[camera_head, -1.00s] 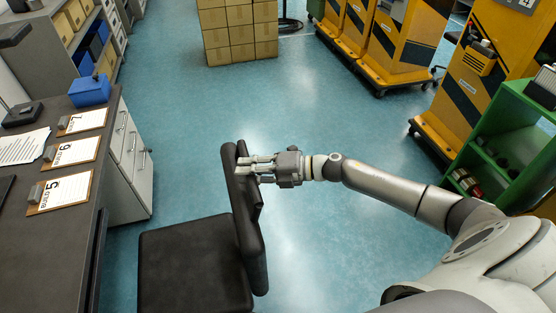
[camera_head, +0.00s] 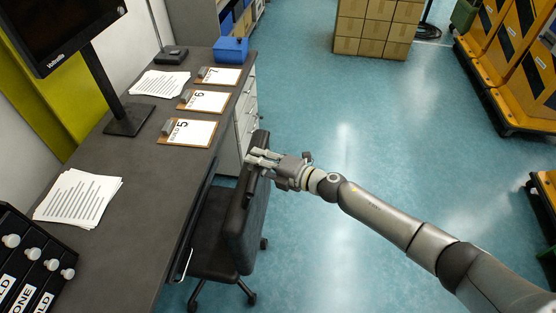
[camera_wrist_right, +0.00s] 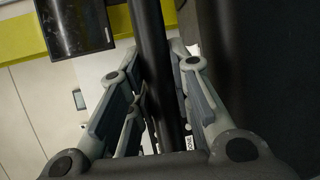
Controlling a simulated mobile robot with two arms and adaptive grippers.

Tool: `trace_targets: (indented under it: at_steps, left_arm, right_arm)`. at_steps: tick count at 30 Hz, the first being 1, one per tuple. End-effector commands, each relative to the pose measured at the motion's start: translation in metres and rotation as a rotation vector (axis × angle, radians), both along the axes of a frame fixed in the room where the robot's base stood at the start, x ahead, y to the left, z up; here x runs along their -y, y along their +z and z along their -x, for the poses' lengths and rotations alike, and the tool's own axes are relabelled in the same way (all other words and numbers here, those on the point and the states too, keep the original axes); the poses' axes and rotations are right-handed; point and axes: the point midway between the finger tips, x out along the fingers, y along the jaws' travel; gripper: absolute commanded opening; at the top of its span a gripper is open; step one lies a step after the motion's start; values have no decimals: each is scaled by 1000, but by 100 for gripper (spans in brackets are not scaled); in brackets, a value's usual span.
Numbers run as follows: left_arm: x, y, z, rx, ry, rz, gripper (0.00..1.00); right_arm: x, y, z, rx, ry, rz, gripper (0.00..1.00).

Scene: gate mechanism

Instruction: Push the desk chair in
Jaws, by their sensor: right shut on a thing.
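The black desk chair shows in the head view, with its upright backrest (camera_head: 248,220) on the aisle side of the dark desk (camera_head: 135,205). Its seat (camera_head: 208,235) is beside the desk edge, and the desk seems to cover part of it. My right gripper (camera_head: 263,161) is shut on the top of the backrest. In the right wrist view, the gripper's fingers (camera_wrist_right: 155,105) stand either side of a dark upright strip, apparently the backrest (camera_wrist_right: 150,50). My left gripper is out of view.
Clipboards (camera_head: 187,132), papers (camera_head: 78,198), a monitor (camera_head: 65,30) and a blue box (camera_head: 231,50) are on the desk. White drawers (camera_head: 243,115) stand beyond the chair. Cardboard boxes (camera_head: 375,28) stand farther back.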

Motion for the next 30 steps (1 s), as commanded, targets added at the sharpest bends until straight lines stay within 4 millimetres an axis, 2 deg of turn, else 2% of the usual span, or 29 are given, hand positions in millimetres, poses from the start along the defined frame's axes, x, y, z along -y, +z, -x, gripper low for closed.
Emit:
trace_targets:
  at_steps: [1,5,17,18,22,30]
  left_arm:
    - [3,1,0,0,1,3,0]
    - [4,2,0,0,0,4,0]
    - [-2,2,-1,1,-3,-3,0]
    - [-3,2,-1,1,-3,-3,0]
    - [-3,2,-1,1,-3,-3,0]
    - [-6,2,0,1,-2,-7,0]
  right_arm:
    - [-8,2,0,0,7,-4,0]
    - [-15,1,-2,0,6,-4,0]
    - [-17,1,-2,1,4,-4,0]
    - [-17,1,-3,1,4,-4,25]
    - [-16,1,-3,1,2,-3,42]
    - [-14,0,-3,0,0,-1,42]
